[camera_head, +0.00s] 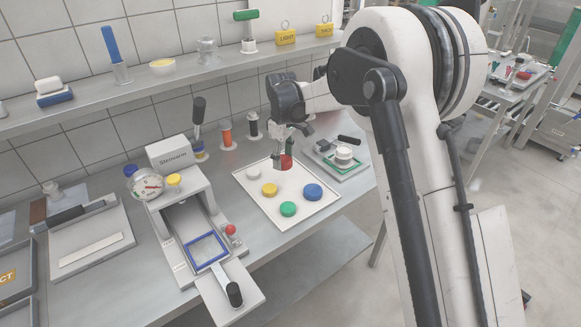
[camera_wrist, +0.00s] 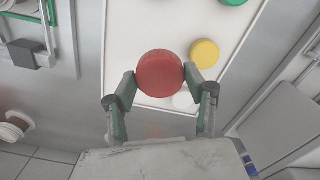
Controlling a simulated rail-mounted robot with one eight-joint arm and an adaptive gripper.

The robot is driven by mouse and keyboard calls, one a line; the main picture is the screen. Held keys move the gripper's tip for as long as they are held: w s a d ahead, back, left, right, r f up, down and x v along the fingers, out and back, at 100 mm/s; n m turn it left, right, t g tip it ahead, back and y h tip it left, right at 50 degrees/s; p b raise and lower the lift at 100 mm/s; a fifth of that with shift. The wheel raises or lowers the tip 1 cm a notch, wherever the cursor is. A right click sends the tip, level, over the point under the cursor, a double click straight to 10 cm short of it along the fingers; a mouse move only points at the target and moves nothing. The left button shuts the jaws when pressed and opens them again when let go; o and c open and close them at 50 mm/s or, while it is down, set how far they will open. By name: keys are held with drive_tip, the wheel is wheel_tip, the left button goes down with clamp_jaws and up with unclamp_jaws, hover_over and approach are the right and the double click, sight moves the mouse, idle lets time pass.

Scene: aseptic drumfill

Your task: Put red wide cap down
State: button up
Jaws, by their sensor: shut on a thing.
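The red wide cap (camera_wrist: 160,74) is held between the two fingertips of my gripper (camera_wrist: 159,82) in the wrist view. In the head view the red cap (camera_head: 286,162) is partly covered by my gripper (camera_head: 284,158) and appears over the back part of the white tray (camera_head: 301,222). The gap between cap and tray is hard to judge. In the wrist view a white round cap (camera_wrist: 184,99) is partly hidden behind the red cap and a finger.
The tray also holds a yellow cap (camera_head: 270,189), a green cap (camera_head: 288,209), a blue cap (camera_head: 313,192) and a white cap (camera_head: 253,172). A sealing device (camera_head: 190,215) stands left.

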sight(290, 174)
drive_tip(key=w+d+f, duration=0.2)
drive_tip(key=shift+w+d+f, duration=0.1)
drive_tip(key=shift+w, duration=0.3)
drive_tip(key=shift+f, duration=2)
drive_tip(key=shift+f, duration=0.1)
drive_tip(key=shift+f, duration=0.1)
drive_tip(key=o, duration=1.5)
drive_tip(key=shift+r, duration=0.2)
